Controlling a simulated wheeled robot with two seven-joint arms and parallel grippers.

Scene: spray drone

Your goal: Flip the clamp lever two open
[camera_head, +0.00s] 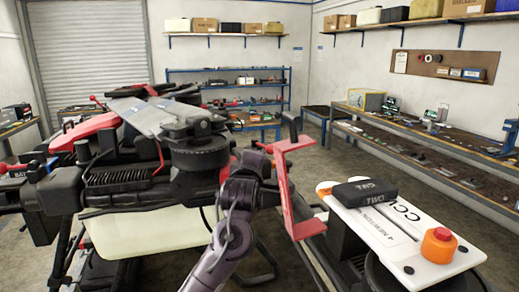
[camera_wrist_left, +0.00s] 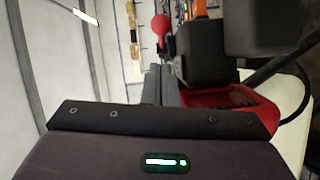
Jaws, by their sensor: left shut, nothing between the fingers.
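My left gripper (camera_wrist_left: 162,72) is shut and empty in the left wrist view, its narrow fingers pointing at a red ball knob (camera_wrist_left: 161,25). The knob appears just past the fingertips; I cannot tell whether they touch. In the head view my left arm rises from the bottom centre, and its fingertips are hard to make out. Whether the knob belongs to clamp lever two cannot be told. My right gripper is not in view.
The drone (camera_head: 130,165) with dark arms and a pale tank (camera_head: 150,232) fills the left and centre. A red bracket (camera_head: 288,190) stands right of my arm. An orange knob (camera_head: 438,245) sits on the white plate. Benches (camera_head: 430,150) and shelves line the back and right.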

